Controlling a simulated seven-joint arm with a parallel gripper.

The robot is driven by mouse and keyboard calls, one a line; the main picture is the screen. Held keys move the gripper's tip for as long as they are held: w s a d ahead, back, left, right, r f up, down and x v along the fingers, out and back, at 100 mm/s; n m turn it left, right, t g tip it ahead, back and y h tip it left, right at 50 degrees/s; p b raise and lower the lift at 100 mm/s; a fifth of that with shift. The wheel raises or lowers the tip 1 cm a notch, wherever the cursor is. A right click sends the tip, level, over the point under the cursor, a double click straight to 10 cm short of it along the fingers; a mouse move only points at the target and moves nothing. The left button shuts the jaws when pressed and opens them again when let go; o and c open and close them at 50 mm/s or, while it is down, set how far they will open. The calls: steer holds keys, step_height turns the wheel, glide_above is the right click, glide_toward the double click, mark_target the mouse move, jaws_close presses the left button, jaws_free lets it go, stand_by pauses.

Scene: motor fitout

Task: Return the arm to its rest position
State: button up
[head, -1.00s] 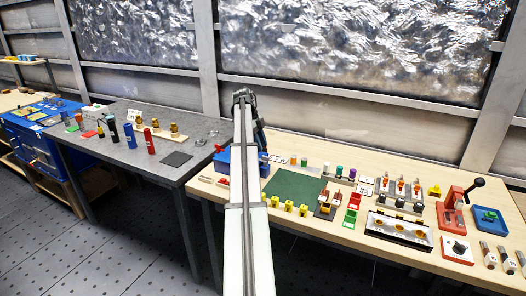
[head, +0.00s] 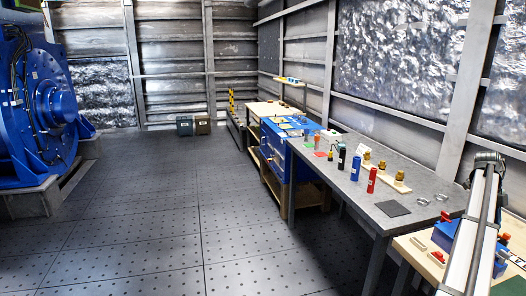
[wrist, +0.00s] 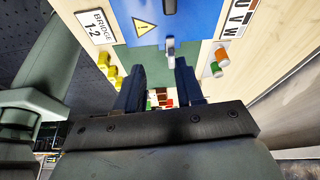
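My gripper (wrist: 158,88) shows in the wrist view with two dark blue fingers standing apart. I see nothing held between them. Below it are a green mat (wrist: 152,57) and a blue box face (wrist: 190,22) with a yellow warning triangle. A small grey piece (wrist: 171,48) shows on the blue face's near side, beyond the fingertips. In the head view my arm crosses the right edge, over the wooden bench (head: 409,250). The gripper itself is out of that view.
A grey table (head: 350,190) holds red and blue cylinders and brass parts. A large blue motor (head: 35,100) stands at the far left. The floor (head: 160,220) between is clear.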

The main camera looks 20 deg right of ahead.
steer(key=w+a+f+n+t+h, duration=0.1)
steer(key=w+a+f+n, duration=0.25)
steer(key=w+a, duration=0.65)
steer(key=w+a+f+n, duration=0.3)
steer(key=w+a+n, duration=0.1)
steer(key=w+a, duration=0.5)
steer(key=w+a+f+n, duration=0.2)
steer(key=a+f+n, duration=0.7)
steer(key=a+f, duration=1.25)
steer(key=s+a+f+n+g+y, duration=0.1)
steer(key=s+a+f+n, duration=0.3)
steer(key=s+a+f, duration=0.5)
steer(key=s+a+f+n, duration=0.55)
steer(key=a+f, duration=0.55)
steer(key=f, duration=0.3)
steer(key=s+a+f+n, duration=0.2)
steer(key=s+a+n, duration=0.1)
steer(key=s, duration=0.6)
steer(key=s+a+f+n+g, duration=0.1)
steer(key=s+a+f+n, duration=0.2)
steer(key=s, duration=0.6)
steer(key=s+a+f+n+g, duration=0.1)
steer(key=s+a+f+n, duration=0.2)
steer(key=s+a, duration=0.4)
steer(key=shift+s+f, duration=0.2)
steer(key=shift+s, duration=0.75)
